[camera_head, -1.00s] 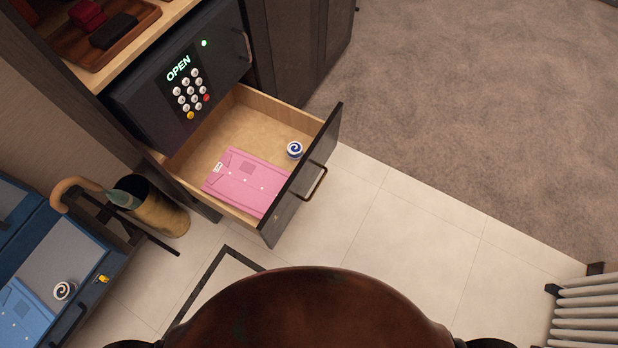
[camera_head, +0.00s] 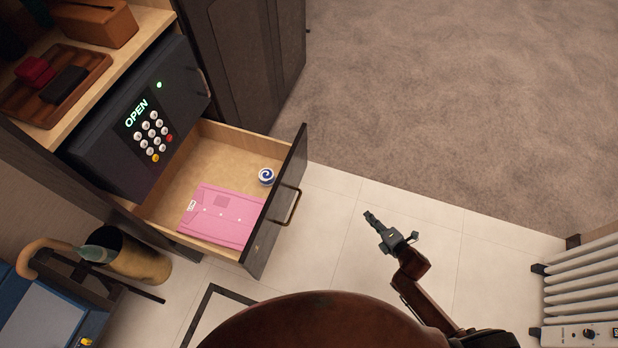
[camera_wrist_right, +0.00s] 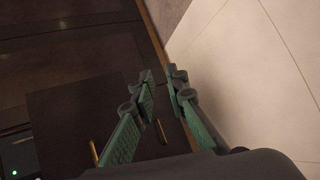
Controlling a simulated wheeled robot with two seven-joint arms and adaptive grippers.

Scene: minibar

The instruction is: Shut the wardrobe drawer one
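The wardrobe drawer (camera_head: 262,220) is pulled out below the safe, with a dark front and a brass handle (camera_head: 291,207). A folded pink shirt (camera_head: 222,214) and a round blue-and-white tin (camera_head: 266,176) lie inside. My right gripper (camera_head: 370,217) is to the right of the drawer front, apart from it and empty. In the right wrist view its two green-padded fingers (camera_wrist_right: 162,76) stand apart with a gap between the tips. Dark furniture panels (camera_wrist_right: 85,110) show beyond the left finger. My left gripper is not in view.
The safe (camera_head: 122,146) with an "OPEN" display sits above the drawer. An umbrella stand (camera_head: 140,258) and a low rack are at the lower left. A radiator (camera_head: 590,280) is at the right edge. Tiled floor (camera_head: 335,240) before the drawer is clear.

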